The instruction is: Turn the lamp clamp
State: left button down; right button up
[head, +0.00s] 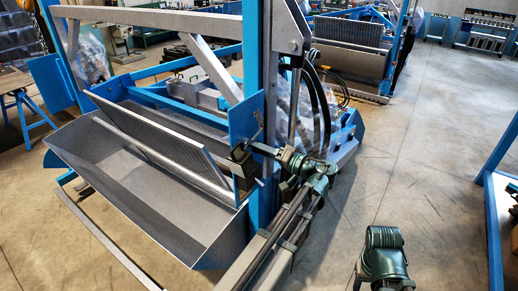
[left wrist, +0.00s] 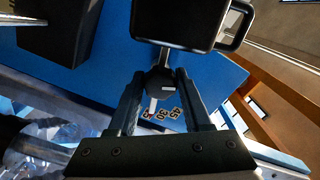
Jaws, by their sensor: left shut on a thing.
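The lamp clamp (left wrist: 161,82) is a dark knob on a blue plate, seen in the left wrist view. A thin metal stem joins it to a black lamp housing (left wrist: 180,22) with a loop handle. A pale pointer stands by a printed angle scale (left wrist: 166,114) on the plate. My left gripper (left wrist: 163,76) is shut on the clamp, one finger on each side. In the head view my left gripper (head: 254,149) is at the blue upright of the sieve frame, and the clamp is too small to make out. My right gripper is not visible; only green arm parts show at lower right.
A grey trough (head: 130,155) with a tilted sieve panel (head: 165,140) lies left of the upright. A blue-framed bench (head: 493,205) stands at the right edge. Open floor (head: 400,160) lies between.

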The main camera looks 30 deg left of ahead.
pick_arm(q)
jog(key=shift+f+n, duration=0.1)
jog(key=shift+n, duration=0.2)
dwell(0.4)
jog(key=c, duration=0.6)
grip_release()
jog(key=s+d, duration=0.1)
jog(key=d, duration=1.2)
jog(key=shift+d, duration=0.4)
